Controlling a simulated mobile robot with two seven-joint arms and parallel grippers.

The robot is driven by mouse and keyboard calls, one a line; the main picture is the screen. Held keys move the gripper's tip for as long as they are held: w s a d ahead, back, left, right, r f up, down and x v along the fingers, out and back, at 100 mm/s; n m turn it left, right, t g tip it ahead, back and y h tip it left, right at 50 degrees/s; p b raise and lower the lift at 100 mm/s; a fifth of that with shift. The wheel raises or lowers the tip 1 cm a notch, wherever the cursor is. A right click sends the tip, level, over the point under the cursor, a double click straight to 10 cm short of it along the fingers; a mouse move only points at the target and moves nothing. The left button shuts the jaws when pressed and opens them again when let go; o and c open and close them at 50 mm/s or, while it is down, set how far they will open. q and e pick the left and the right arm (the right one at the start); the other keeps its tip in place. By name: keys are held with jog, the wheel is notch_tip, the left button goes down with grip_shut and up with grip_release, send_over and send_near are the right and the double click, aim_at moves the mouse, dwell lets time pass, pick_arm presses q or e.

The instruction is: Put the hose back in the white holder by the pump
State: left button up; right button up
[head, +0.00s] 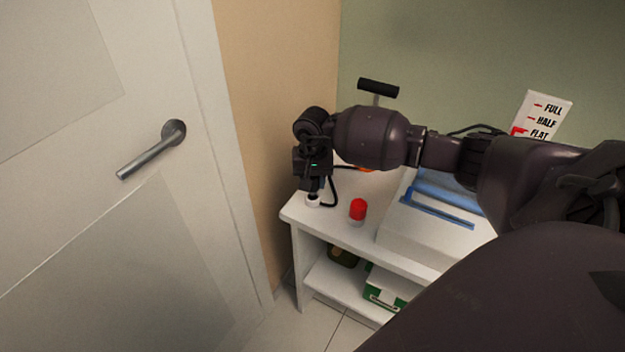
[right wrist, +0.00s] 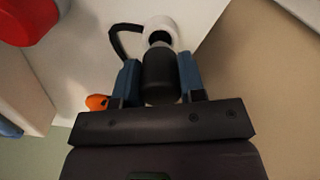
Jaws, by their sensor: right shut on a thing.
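My right gripper (head: 313,190) points down at the front left corner of the white table. It is shut on the black end of the hose (right wrist: 158,76), between two blue fingers. The white holder (right wrist: 160,30) is a round ring right at the tip of the hose end; it also shows under the gripper in the head view (head: 313,201). I cannot tell how far the tip is in the ring. The thin black hose curves beside the holder. The pump's black T-handle (head: 378,88) rises behind my right arm, which hides most of the pump. My left gripper is out of view.
A red-capped jar (head: 358,209) stands on the table close right of the holder. A white box with blue contents (head: 420,225) is farther right. A green and white case (head: 384,290) sits on the shelf below. A door with a metal handle (head: 150,152) is at left.

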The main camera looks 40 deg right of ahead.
aim_at(313, 189)
pick_arm(q)
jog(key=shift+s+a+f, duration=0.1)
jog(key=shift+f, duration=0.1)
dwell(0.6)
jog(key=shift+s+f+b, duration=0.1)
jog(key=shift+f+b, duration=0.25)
jog(key=shift+b, duration=0.05)
pick_arm(e)
jog(key=shift+f, duration=0.4)
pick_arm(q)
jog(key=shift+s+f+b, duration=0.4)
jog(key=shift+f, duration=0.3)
pick_arm(e)
jog(key=shift+f, duration=0.75)
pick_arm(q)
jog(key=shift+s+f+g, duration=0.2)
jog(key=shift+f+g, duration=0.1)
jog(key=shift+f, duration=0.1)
pick_arm(e)
jog(key=shift+f, duration=0.5)
jog(key=o, duration=1.2)
